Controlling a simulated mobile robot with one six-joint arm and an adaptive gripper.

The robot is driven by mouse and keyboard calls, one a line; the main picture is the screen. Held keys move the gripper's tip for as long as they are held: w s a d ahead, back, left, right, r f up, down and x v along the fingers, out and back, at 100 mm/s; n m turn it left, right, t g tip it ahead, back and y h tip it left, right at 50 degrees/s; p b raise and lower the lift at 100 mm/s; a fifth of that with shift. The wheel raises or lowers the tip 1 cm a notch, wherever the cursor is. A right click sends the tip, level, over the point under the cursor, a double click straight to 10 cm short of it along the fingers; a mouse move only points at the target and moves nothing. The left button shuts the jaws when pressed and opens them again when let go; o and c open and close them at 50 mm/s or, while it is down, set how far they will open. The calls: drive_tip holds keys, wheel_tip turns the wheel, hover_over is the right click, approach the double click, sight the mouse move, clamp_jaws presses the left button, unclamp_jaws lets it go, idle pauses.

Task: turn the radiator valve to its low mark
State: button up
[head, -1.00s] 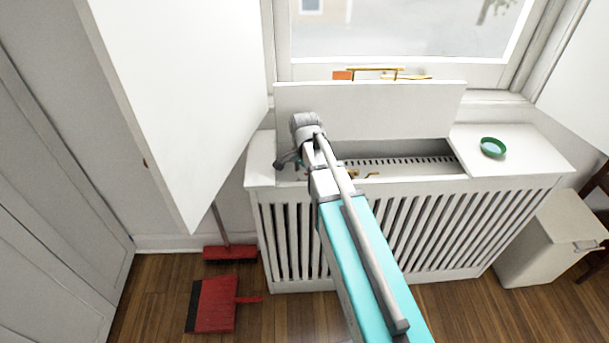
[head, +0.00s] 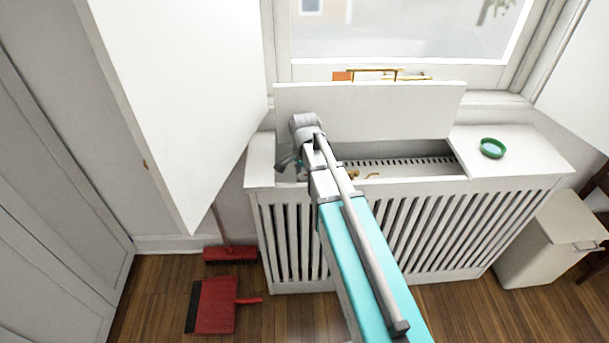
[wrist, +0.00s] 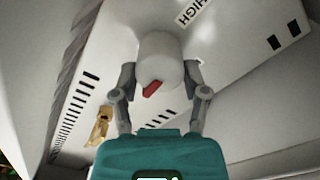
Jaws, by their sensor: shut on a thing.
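The radiator valve (wrist: 160,58) is a pale, rounded knob with a red pointer on it, seen in the wrist view. A label reading HIGH (wrist: 195,12) is on the white surface above and right of the knob. No low mark can be read. My gripper (wrist: 160,74) has one grey finger on each side of the knob and is shut on it. In the head view my gripper (head: 290,164) reaches into the left end of the opening in the radiator cover (head: 420,235). The valve is hidden there.
The cover's lid (head: 370,110) stands raised behind the opening. A green dish (head: 492,148) sits on the cover's right top. A white open shutter (head: 180,100) hangs close on the left. A brass fitting shows inside the opening (wrist: 99,125). A red dustpan (head: 212,305) lies on the floor.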

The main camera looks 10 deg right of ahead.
drive_tip(key=n, duration=0.4)
drive_tip(key=shift+n, duration=0.3)
drive_tip(key=n, duration=0.3)
drive_tip(key=shift+n, duration=0.3)
drive_tip(key=n, duration=0.4)
drive_tip(key=shift+a+n, duration=0.1)
drive_tip(key=shift+n, duration=0.2)
drive_tip(key=shift+s+n, duration=0.1)
drive_tip(key=shift+n, duration=1.9)
drive_tip(key=o, duration=1.1)
drive_tip(key=shift+o, duration=0.2)
drive_tip(key=shift+m, duration=0.3)
